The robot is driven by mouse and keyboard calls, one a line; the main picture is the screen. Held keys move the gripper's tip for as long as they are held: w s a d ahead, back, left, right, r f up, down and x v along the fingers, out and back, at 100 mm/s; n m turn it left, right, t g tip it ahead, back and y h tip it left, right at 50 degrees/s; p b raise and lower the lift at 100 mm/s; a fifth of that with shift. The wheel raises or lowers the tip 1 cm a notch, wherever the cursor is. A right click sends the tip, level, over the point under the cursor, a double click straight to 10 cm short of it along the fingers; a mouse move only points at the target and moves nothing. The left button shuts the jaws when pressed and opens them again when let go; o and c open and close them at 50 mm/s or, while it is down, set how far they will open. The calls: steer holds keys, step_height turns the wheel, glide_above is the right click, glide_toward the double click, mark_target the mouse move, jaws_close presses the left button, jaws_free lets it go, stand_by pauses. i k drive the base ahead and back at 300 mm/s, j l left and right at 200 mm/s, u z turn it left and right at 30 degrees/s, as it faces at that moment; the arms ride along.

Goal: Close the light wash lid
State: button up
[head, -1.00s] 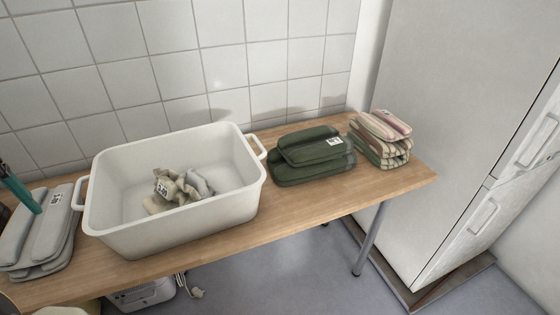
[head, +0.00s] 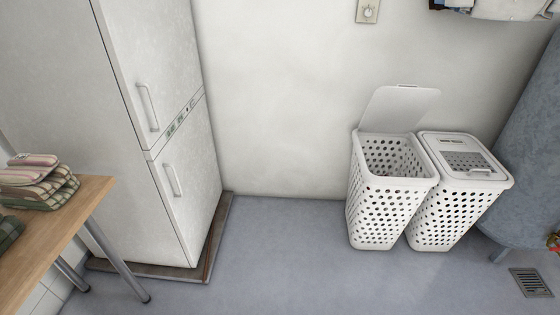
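Two white perforated laundry hampers stand side by side on the floor against the wall in the head view. The left hamper (head: 388,195) has its lid (head: 400,108) raised, leaning back near the wall, and its opening shows. The right hamper (head: 455,208) has its lid (head: 464,155) down, with a window-like panel and a small dark label on it. I cannot read the label, so I cannot tell which hamper is the light wash one. My gripper is not in view.
A tall white fridge (head: 155,110) stands left of the hampers. A wooden table (head: 65,230) with folded striped towels (head: 38,183) is at the far left. A grey tank (head: 530,150) is close on the right. The floor (head: 290,255) before the hampers is clear.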

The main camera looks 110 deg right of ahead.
mark_target(398, 108)
steer(key=z, duration=3.95)
steer(key=i+j+z, duration=0.35)
steer(key=j+z, duration=0.2)
steer(key=j, duration=0.15)
steer(key=i+j+z, duration=0.25)
steer(key=j, duration=0.2)
steer(key=i+u, duration=0.1)
steer(key=u, duration=0.4)
steer(key=i+l+u, duration=0.1)
steer(key=u, duration=0.35)
steer(key=l+u, duration=0.2)
steer(key=u, duration=0.3)
steer(key=i+l+u, duration=0.1)
steer(key=l, duration=0.3)
steer(key=i+l+u, duration=0.1)
steer(key=l, duration=0.3)
steer(key=i+l+u, duration=0.1)
steer(key=l, duration=0.3)
steer(key=i+l, duration=0.2)
steer(key=l, duration=0.2)
steer(key=k, duration=0.1)
steer(key=u, duration=0.05)
